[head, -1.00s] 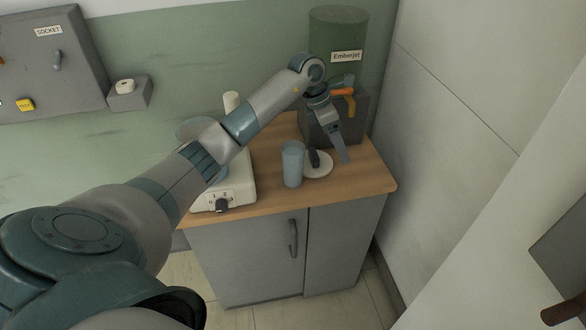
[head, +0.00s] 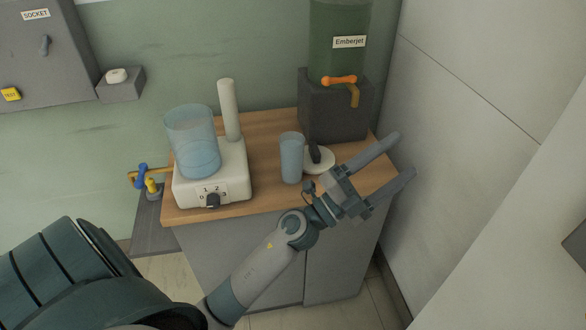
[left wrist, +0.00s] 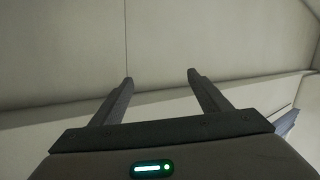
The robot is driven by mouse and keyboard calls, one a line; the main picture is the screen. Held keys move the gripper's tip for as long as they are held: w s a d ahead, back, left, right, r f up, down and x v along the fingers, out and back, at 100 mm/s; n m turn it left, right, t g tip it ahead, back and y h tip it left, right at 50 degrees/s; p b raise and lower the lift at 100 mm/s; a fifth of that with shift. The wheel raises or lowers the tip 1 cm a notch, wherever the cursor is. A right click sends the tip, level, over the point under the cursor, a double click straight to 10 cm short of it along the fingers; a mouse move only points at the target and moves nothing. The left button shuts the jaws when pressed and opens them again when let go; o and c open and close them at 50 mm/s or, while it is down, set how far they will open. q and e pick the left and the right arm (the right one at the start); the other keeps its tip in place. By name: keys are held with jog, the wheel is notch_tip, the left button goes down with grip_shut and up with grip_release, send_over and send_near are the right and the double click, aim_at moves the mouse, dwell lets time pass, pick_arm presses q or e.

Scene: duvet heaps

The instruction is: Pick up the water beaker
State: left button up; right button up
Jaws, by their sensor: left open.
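A tall light-blue tumbler (head: 291,160) stands upright on the wooden counter, left of a white disc with a black knob. A wider clear blue vessel (head: 190,130) with liquid in its lower part sits on a white appliance with a dial. I cannot tell from the pictures which of the two is called the water beaker. My left gripper (head: 399,156) is open and empty at the counter's right end, pointing right and away from both vessels. In the left wrist view its open fingers (left wrist: 160,77) face only pale wall panels. My right gripper is not in view.
The white appliance (head: 237,190) has a pale upright post behind the vessel. A green Emberjet tank (head: 336,66) with an orange tap (head: 341,80) stands on a dark block at the back. The white disc (head: 325,163) lies beside the tumbler. A wall (head: 455,130) closes the right side.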

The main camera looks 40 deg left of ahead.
pick_arm(q)
jog(key=s+a+f+n+t+y+b, duration=0.1)
jog(key=s+a+f+n+y, duration=0.25)
jog(key=a+n+y, duration=0.45)
jog(key=s+a+f+n+y+b, duration=0.2)
jog(key=a+f+n+y, duration=0.3)
jog(key=n, duration=0.4)
jog(key=n+g+y+b, duration=0.1)
jog(key=n+g+y, duration=0.55)
jog(key=n, duration=0.25)
send_near(290, 168)
jog(key=v, duration=0.4)
jog(key=shift+s+f+t, duration=0.3)
jog(key=shift+f+t, duration=0.15)
jog(key=shift+f, duration=0.1)
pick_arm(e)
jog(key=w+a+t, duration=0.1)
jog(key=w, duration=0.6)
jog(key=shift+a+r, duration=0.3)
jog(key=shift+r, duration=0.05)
